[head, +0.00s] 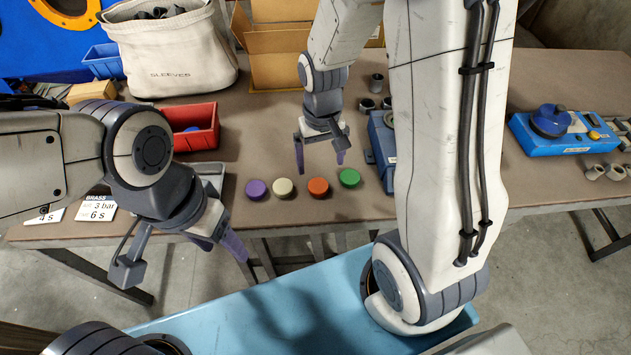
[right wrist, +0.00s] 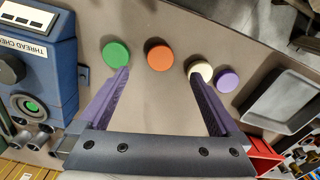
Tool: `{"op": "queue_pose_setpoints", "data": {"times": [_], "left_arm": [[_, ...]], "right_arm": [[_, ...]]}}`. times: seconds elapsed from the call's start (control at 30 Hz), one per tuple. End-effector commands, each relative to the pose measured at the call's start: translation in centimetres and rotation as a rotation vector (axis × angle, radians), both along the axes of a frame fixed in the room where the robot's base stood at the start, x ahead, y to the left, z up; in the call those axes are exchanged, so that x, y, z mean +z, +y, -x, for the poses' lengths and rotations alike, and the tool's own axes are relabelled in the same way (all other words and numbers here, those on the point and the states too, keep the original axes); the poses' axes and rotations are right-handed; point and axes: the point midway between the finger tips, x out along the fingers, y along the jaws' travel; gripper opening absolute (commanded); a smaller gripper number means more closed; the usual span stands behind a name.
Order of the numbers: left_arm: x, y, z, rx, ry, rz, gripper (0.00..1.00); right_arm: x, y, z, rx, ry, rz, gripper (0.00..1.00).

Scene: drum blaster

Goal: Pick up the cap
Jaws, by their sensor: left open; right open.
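Caps lie in a row near the table's front edge: purple (head: 256,189), cream (head: 282,188), orange (head: 318,188) and green (head: 349,178). My right gripper (head: 320,163) is open and empty, pointing down above and just behind the orange and green caps. In the right wrist view, the orange cap (right wrist: 160,57) lies beyond the gap between the fingertips. The green cap (right wrist: 116,55) is by the left fingertip, and the right finger partly covers the cream cap (right wrist: 201,70). The purple cap (right wrist: 227,81) is further right. My left gripper (head: 182,260) is open and empty, in front of the table.
A red bin (head: 192,126) and a grey tray (head: 212,170) stand left of the caps. A blue thread checker (right wrist: 44,62) stands near the green cap. A canvas bag (head: 178,55) and cardboard box (head: 275,70) are behind. A blue device (head: 560,135) is at the right.

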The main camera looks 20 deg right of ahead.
Motion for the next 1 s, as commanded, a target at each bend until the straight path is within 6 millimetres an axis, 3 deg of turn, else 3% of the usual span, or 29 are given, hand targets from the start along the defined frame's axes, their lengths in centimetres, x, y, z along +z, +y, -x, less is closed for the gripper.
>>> {"op": "queue_pose_setpoints", "data": {"times": [0.2, 0.47, 0.7, 1.0], "left_arm": [[-0.4, 0.0, 0.0, 0.000, 0.000, 0.000, 0.61], [-0.5, 0.0, 0.0, 0.000, 0.000, 0.000, 0.61], [-0.6, 0.0, 0.0, 0.000, 0.000, 0.000, 0.61], [-0.6, 0.0, 0.0, 0.000, 0.000, 0.000, 0.61]], "right_arm": [[-3.6, 0.0, 0.0, -0.001, 0.006, 0.001, 0.99], [-5.6, 0.2, -0.2, 0.002, 0.005, 0.000, 0.99], [-9.0, 0.3, -0.8, 0.002, 0.005, 0.000, 0.99], [-9.8, 0.3, -0.8, 0.002, 0.000, 0.000, 0.99]]}}
